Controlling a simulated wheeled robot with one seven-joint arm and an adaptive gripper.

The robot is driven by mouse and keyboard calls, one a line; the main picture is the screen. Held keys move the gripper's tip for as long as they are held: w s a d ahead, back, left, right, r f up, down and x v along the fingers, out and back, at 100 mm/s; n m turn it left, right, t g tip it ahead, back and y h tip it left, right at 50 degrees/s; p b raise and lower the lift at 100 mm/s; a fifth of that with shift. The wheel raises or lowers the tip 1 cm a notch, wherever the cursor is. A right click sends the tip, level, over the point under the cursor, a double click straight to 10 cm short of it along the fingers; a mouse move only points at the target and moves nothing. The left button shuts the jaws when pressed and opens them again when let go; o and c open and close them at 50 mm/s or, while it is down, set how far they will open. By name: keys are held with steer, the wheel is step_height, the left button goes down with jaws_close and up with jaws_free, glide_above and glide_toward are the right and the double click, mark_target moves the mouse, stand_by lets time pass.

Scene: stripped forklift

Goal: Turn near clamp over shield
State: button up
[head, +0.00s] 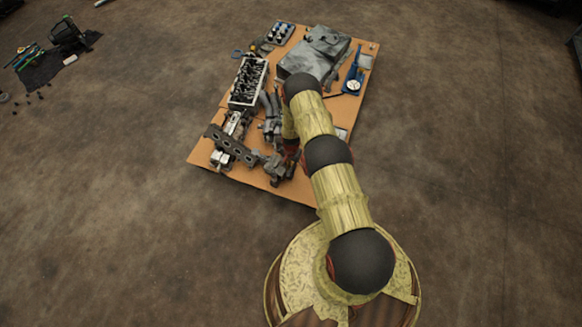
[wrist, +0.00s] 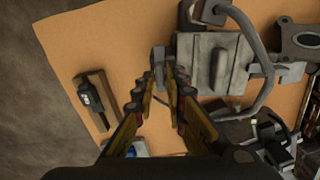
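In the wrist view a flat grey plate (wrist: 205,48), which looks like the shield, lies on the orange board with a small upright grey tab (wrist: 218,70) on it. I cannot tell for sure that this tab is the near clamp. My gripper (wrist: 168,78) points at the plate's left edge. Its two fingers stand a small gap apart, and I see nothing clearly held between them. The fingertips overlap the plate's edge in the picture, so contact cannot be told. In the head view my arm hides most of this spot at the board's near part.
The orange board (head: 207,151) carries an engine block (head: 247,82), a large grey casing (head: 312,60) and a blue tool with a dial (head: 353,84). A black-and-brown part (wrist: 90,97) lies left of my gripper, with bare board around it. Open floor surrounds the board.

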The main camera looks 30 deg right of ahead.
jaws_close()
steer(key=shift+n, duration=0.3)
steer(key=n, duration=0.4)
steer(key=shift+w+a+n, duration=0.1)
steer(key=shift+w+n, duration=0.05)
steer(key=shift+n, duration=0.15)
steer(key=n, duration=0.4)
steer(key=shift+a+n, duration=0.1)
steer(key=shift+n, duration=0.2)
steer(key=n, duration=0.4)
steer(key=shift+a, duration=0.1)
steer(key=shift+a+n, duration=0.1)
steer(key=shift+n, duration=1.9)
steer(key=shift+o, duration=2.3)
jaws_free()
